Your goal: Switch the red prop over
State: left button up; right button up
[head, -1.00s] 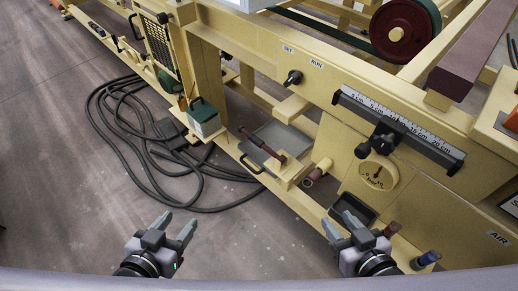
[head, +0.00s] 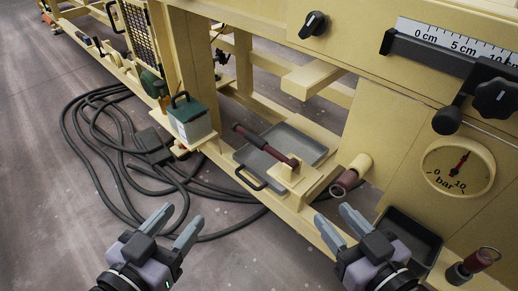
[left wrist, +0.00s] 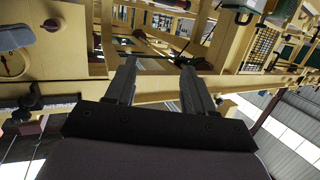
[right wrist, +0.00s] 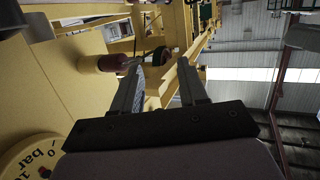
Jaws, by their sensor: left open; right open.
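A dark red bar (head: 262,145) lies tilted across a grey tray, its lower end at a cream block (head: 296,182) on the machine's lower rail. A separate short dark red cylinder (head: 345,183) sticks out of a cream boss to the right; a red cylinder also shows in the right wrist view (right wrist: 112,63). I cannot tell for certain which is the prop; the bar looks most like it. My left gripper (head: 182,218) is open and empty over the floor, left of and nearer than the bar. My right gripper (head: 335,217) is open and empty, below the cylinder and apart from it.
The grey tray (head: 312,146) and a green-topped box (head: 190,118) with a handle sit along the low rail. Black hoses (head: 125,200) coil on the floor. A gauge (head: 458,167), black knobs and a dark bin (head: 408,235) are at right. Floor at lower left is clear.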

aim_at(250, 137)
jog(key=j+z, duration=0.8)
jog(key=z, duration=0.15)
jog(key=i+z, duration=0.4)
jog(key=k+l, duration=0.05)
